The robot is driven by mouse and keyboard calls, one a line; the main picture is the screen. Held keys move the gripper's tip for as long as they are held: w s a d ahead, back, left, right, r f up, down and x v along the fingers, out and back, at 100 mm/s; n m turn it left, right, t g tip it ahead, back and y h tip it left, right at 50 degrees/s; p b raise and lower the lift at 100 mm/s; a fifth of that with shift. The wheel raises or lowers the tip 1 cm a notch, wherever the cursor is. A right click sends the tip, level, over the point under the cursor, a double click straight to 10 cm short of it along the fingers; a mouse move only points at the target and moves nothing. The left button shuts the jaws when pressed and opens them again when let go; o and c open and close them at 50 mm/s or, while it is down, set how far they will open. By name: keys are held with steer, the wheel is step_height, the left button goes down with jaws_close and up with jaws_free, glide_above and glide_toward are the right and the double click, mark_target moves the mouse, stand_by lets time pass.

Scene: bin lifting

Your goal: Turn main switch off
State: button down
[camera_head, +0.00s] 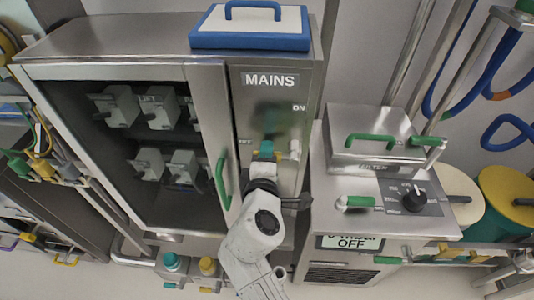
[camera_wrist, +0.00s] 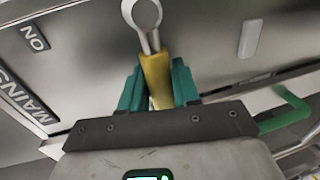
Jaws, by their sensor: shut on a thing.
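The main switch is a lever with a yellow grip (camera_wrist: 157,78) and a pale round pivot (camera_wrist: 146,14), both in the wrist view. It sits on the steel panel marked MAINS (camera_head: 269,81), which carries an ON label (camera_head: 299,108) near its right edge. The ON label also shows at the left in the wrist view (camera_wrist: 37,43). My gripper (camera_head: 265,152) is at this panel, its teal fingers in the wrist view (camera_wrist: 158,92) on both sides of the yellow grip and shut on it. In the head view my gripper hides most of the lever.
A glass-doored cabinet (camera_head: 205,100) with a green door handle (camera_head: 222,180) stands just left of my gripper. A steel filter box (camera_head: 375,150) and a unit with a black knob (camera_head: 413,199) stand to the right. A blue-edged case (camera_head: 250,41) lies on top.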

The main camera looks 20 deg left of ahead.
steer(key=shift+f, duration=0.15)
steer(key=c, duration=1)
jaws_free()
steer(key=shift+o, duration=0.2)
steer(key=v, duration=1.1)
steer(key=shift+b, duration=0.45)
steer(key=shift+a, duration=0.1)
